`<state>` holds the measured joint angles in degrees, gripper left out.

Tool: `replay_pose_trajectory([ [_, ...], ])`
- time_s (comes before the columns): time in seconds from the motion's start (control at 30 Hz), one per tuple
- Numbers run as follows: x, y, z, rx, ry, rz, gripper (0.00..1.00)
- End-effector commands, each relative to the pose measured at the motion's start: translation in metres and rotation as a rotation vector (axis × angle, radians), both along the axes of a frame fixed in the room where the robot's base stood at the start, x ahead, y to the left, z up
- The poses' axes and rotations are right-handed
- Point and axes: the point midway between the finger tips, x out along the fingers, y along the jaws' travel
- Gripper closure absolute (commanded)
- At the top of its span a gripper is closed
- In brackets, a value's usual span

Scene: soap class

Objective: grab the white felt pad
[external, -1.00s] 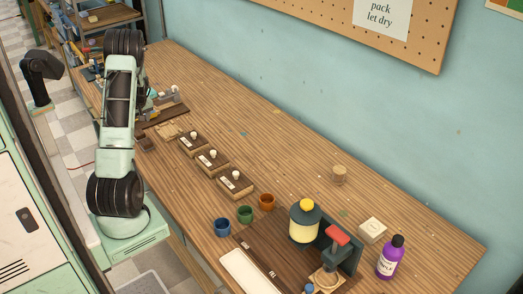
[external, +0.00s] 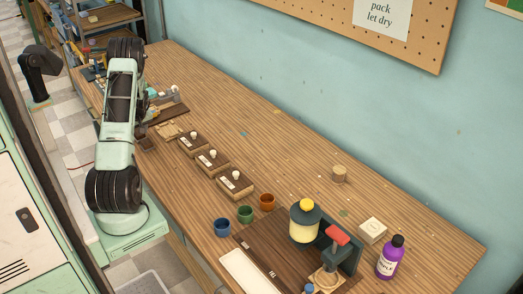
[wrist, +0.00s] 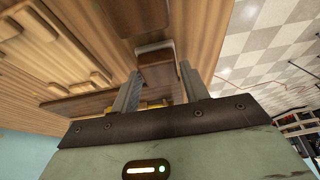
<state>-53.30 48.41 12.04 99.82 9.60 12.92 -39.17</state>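My gripper (wrist: 161,72) is open in the wrist view, its two grey fingers spread apart with nothing held. Beyond the fingertips and between them in the picture is a small brown block (wrist: 158,72) with a pale strip (wrist: 153,47) along one edge. I cannot tell whether that strip is the white felt pad. In the external view a small brown block (external: 146,143) lies at the bench's near edge beside my arm, which hides most of my gripper. A flat white rectangle (external: 246,272) lies at the front of the bench; its material is unclear.
On the wooden bench (external: 290,150) stand several dark blocks with white knobs (external: 211,160), blue (external: 222,227), green (external: 245,214) and orange (external: 267,202) cups, a press (external: 335,262) and a purple bottle (external: 390,258). The bench's back middle is mostly clear.

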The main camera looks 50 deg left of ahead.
Motion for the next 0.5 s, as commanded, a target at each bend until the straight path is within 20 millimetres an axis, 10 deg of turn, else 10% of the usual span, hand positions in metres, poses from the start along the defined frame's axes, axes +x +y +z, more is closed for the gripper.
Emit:
replay_pose_trajectory([
  [0.1, 0.000, 0.000, 0.000, 0.000, 0.000, 0.000, 0.85],
  [0.5, 0.001, 0.001, 0.012, 0.004, -0.003, 0.001, 0.85],
])
